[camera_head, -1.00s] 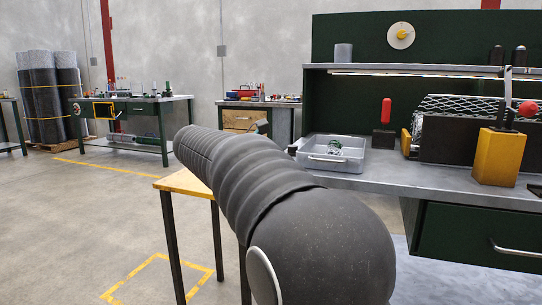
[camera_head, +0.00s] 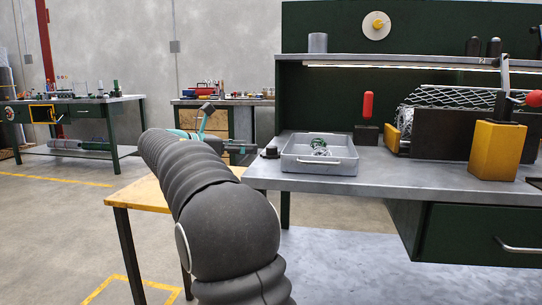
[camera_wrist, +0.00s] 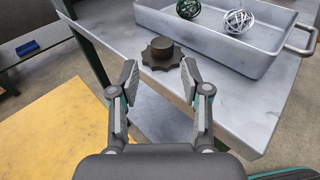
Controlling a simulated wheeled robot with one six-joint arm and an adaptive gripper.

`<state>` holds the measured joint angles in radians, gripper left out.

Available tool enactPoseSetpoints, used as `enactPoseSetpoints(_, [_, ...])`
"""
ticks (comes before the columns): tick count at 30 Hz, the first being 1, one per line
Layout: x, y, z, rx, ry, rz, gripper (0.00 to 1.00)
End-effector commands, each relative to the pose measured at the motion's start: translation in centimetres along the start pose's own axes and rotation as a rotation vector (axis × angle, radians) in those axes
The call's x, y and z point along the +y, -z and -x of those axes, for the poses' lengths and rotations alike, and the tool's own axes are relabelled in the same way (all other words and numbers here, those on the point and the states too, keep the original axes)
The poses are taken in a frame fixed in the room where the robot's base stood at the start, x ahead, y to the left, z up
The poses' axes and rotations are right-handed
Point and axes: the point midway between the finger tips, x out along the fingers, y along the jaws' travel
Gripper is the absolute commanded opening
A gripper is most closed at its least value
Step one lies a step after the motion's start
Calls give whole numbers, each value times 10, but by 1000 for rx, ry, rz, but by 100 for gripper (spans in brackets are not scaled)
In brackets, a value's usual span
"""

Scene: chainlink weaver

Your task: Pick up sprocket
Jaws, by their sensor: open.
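The sprocket (camera_wrist: 161,54) is a dark brown toothed wheel with a raised round hub. It lies flat on the grey metal bench top near its left end, beside the tray. In the head view the sprocket (camera_head: 270,152) shows small and dark, just left of the tray. My gripper (camera_wrist: 158,70) is open and empty in the wrist view, its two fingers pointing toward the sprocket, which appears between and just beyond the fingertips. In the head view my arm hides part of the gripper, near the bench's left end.
A grey tray (camera_head: 322,169) holding wire balls (camera_wrist: 239,21) stands right of the sprocket. A red-handled tool (camera_head: 367,105) and a yellow block (camera_head: 497,150) stand farther right. A yellow-topped table (camera_wrist: 45,125) is left of the bench, below the bench's edge.

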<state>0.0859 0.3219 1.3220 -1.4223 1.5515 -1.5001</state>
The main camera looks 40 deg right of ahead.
Motion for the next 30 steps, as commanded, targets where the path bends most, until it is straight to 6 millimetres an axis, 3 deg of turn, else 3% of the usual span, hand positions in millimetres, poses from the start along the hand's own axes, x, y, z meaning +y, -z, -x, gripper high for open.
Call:
enactPoseSetpoints(4, [0,1,-24,0,0,0,47])
enactPoseSetpoints(14, [-1,1,-45,1,1,0,47])
enactPoseSetpoints(24, [-4,2,-89,1,3,-2,47])
enactPoseSetpoints(30, [-4,1,-93,0,2,-1,47])
